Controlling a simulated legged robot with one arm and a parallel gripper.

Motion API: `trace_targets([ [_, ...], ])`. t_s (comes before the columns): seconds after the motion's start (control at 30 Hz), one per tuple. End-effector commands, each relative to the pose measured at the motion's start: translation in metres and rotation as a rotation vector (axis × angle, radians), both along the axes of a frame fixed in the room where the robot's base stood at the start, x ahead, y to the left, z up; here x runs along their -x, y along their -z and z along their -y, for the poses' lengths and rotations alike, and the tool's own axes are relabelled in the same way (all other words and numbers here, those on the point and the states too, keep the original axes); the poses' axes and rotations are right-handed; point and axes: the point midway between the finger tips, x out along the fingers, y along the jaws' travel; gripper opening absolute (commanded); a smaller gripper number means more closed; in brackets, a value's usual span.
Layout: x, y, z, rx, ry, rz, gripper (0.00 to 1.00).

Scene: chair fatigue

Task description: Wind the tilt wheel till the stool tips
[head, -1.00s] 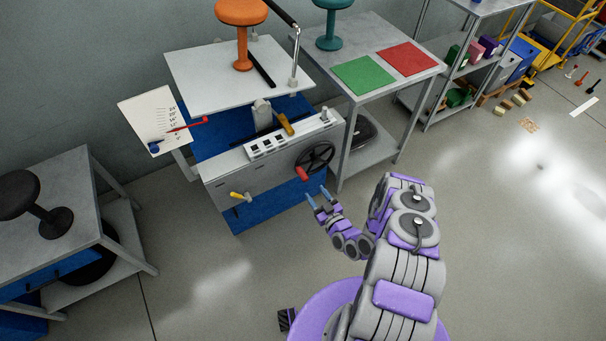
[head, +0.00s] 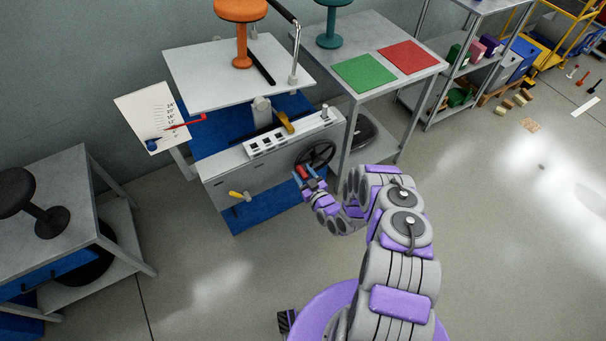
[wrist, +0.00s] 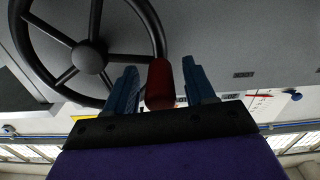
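The black spoked tilt wheel (head: 316,154) is on the front of the grey test machine; in the wrist view the wheel (wrist: 90,56) fills the upper left. Its red handle (wrist: 160,84) stands out from the rim, at the wheel's lower left in the head view. My gripper (wrist: 166,82) is open, with one blue finger on each side of the red handle and gaps showing on both sides. The orange stool (head: 241,30) stands upright on the pale tilt plate (head: 205,82) on top of the machine.
An angle scale with a red pointer (head: 176,127) is at the machine's left. A yellow lever (head: 239,196) sticks out low on the front panel. A side table (head: 408,82) holds green and red mats and a teal stool. The floor in front is clear.

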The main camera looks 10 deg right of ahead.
Motion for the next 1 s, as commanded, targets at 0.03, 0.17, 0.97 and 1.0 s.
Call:
trace_targets([
  [0.03, 0.0, 0.0, 0.0, 0.0, 0.0, 0.0, 0.5],
  [0.17, 0.0001, 0.0, 0.0001, 0.0, 0.0, 0.0, 0.38],
  [0.97, -0.0002, -0.0033, 0.001, -0.021, 0.0, -0.007, 0.0],
  [1.0, -0.0004, -0.006, 0.0015, -0.042, 0.0, -0.014, 0.0],
])
